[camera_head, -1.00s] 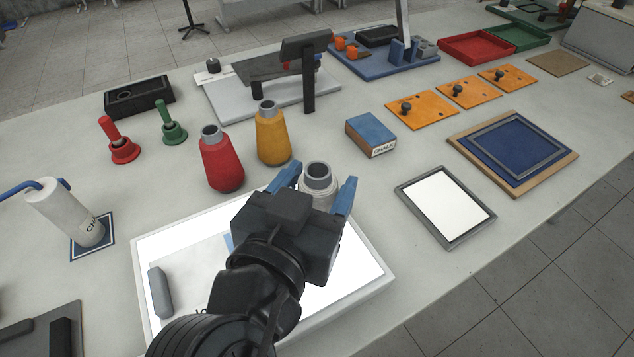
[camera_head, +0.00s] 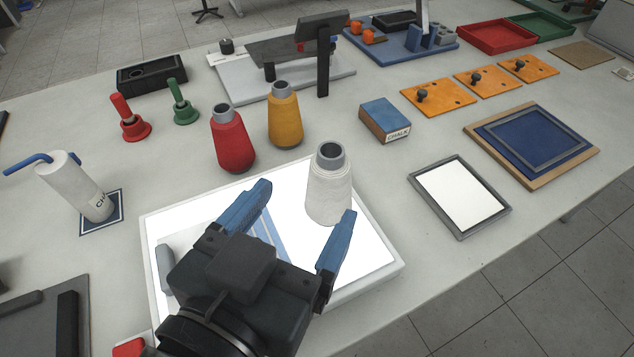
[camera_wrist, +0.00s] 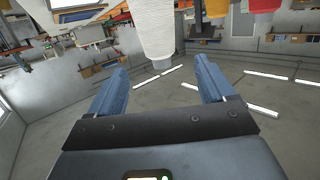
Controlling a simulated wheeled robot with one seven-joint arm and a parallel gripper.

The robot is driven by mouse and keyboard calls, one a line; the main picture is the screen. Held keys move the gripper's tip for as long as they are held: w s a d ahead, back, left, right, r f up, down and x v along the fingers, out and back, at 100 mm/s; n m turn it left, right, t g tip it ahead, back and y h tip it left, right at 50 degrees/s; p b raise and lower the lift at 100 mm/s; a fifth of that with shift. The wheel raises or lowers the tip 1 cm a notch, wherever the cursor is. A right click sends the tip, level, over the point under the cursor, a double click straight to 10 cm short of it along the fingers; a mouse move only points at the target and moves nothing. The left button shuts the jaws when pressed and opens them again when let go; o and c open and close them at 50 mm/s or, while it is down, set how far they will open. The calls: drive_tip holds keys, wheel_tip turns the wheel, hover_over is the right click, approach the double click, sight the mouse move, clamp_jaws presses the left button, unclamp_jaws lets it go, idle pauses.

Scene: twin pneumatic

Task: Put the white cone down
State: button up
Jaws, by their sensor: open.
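The white cone (camera_head: 329,187) is a spool of white thread with a grey top. It stands upright on the right back part of the bright white panel (camera_head: 392,267). My gripper (camera_head: 297,222) is open, its blue fingers apart, in front of the cone on the near side. The cone is clear of the fingers; in the wrist view the cone (camera_wrist: 155,30) shows beyond the open fingertips (camera_wrist: 160,75). My arm hides the near part of the panel.
A red cone (camera_head: 232,140) and a yellow cone (camera_head: 284,116) stand behind the panel. A chalk box (camera_head: 385,121) and a framed white board (camera_head: 460,196) lie to the right. Bare table shows between the panel and the framed board.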

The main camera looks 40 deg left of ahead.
drive_tip(key=v, duration=0.3)
drive_tip(key=shift+s+d, duration=0.1)
drive_tip(key=shift+s, duration=0.1)
idle(1.1)
